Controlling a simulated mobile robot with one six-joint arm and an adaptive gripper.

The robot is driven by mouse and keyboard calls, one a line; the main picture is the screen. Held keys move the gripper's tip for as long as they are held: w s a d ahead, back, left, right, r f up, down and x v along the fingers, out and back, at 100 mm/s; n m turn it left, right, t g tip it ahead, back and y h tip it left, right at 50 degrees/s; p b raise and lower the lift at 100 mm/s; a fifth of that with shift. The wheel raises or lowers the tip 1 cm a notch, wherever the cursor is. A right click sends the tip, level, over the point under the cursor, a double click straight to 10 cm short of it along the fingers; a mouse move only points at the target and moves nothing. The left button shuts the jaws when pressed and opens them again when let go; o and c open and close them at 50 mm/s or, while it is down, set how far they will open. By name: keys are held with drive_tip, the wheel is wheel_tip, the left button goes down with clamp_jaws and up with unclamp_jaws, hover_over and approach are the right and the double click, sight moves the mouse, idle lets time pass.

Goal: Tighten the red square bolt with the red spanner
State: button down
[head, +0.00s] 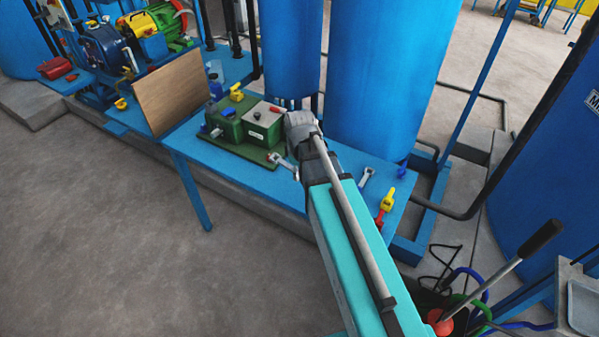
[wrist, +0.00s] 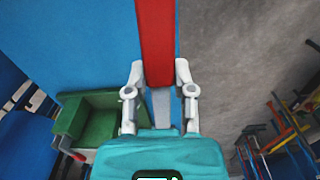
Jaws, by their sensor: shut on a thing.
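My gripper (wrist: 160,70) is shut on a red bar, which looks like the red spanner (wrist: 155,38). Its red part runs up out of the top of the wrist view, and a grey part (wrist: 162,108) shows between my fingers. In the head view my gripper (head: 301,124) is over the blue table, beside the right side of a green box (head: 228,128). The spanner is mostly hidden there by my gripper and arm. I cannot tell which is the bolt.
A brown board (head: 170,93) stands left of the green box. Large blue tanks (head: 384,75) rise close behind. Open floor (head: 110,220) lies in front.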

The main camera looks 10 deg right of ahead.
drive_tip(key=shift+w, duration=0.1)
drive_tip(key=g+h+b, duration=0.1)
drive_tip(key=b, duration=0.4)
hover_over(291, 175)
wheel_tip(291, 175, down, 5)
drive_tip(key=shift+w+f+b, duration=0.4)
drive_tip(key=shift+f+b, duration=0.25)
drive_tip(key=shift+b, duration=0.1)
wheel_tip(291, 175, down, 5)
drive_tip(key=b, duration=0.5)
drive_tip(key=shift+f, duration=0.2)
drive_tip(key=shift+s+a+m, duration=0.15)
drive_tip(key=shift+a+m, duration=0.1)
drive_tip(key=shift+m, duration=0.05)
